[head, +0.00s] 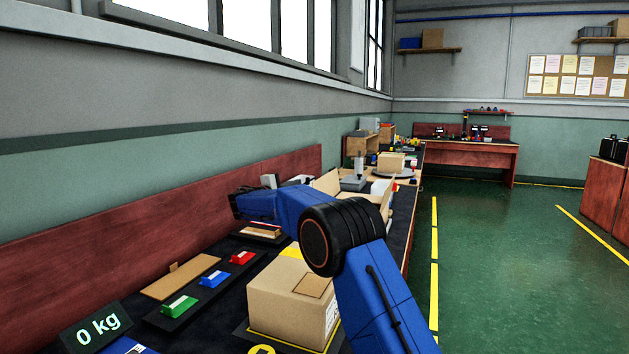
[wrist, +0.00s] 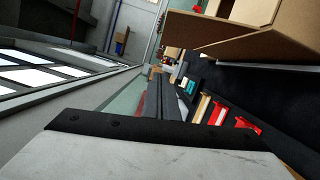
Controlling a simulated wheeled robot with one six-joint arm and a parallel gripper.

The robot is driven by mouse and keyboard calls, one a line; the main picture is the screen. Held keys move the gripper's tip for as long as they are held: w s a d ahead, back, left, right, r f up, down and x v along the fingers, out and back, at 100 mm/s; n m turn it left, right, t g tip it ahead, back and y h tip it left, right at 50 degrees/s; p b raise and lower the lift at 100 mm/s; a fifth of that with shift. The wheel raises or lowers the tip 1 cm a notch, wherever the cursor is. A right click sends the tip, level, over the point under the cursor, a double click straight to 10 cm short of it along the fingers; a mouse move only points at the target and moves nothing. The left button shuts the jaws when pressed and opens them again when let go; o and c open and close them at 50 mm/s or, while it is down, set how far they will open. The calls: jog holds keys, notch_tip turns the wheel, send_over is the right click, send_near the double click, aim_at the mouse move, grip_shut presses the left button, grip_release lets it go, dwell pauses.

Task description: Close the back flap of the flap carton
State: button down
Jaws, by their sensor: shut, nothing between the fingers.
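The flap carton (head: 385,197) is a tan cardboard box on the bench, partly hidden behind my blue arm in the head view. Raised flaps (head: 328,182) show above the arm. In the wrist view the carton (wrist: 245,38) fills the upper right, with open panels at its edge. My gripper (wrist: 155,130) is shut and empty, seen as a pale block with a dark edge at the bottom of the wrist view. It appears apart from the carton. Which flap is the back one I cannot tell.
A closed carton (head: 290,298) stands in front on the bench. Green, blue and red blocks (head: 213,279) lie left of it, near a 0 kg display (head: 97,325). A red-brown backboard (head: 150,230) runs along the wall. The green floor (head: 480,270) at right is clear.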

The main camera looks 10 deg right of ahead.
aim_at(326, 182)
jog(key=w+d+r, duration=0.1)
jog(key=w+d, duration=0.4)
jog(key=d, duration=0.5)
dwell(0.4)
jog(key=shift+d+r, duration=0.15)
jog(key=shift+d, duration=0.05)
jog(key=shift+s+d+r+m, duration=0.2)
jog(key=shift+s+d+m, duration=0.2)
jog(key=shift+d+m, duration=0.3)
jog(key=shift+s+d+r+m, duration=0.2)
jog(key=shift+s+d+m, duration=0.2)
jog(key=shift+m, duration=0.4)
jog(key=s+d+f+m+y, duration=0.4)
jog(key=d+f+m, duration=0.4)
jog(key=d+m, duration=0.2)
jog(key=shift+s+f+m+y, duration=0.25)
jog(key=shift+s+m+y, duration=0.05)
jog(key=shift+s+m, duration=0.65)
jog(key=shift+w+d+g, duration=0.1)
jog(key=shift+g, duration=0.2)
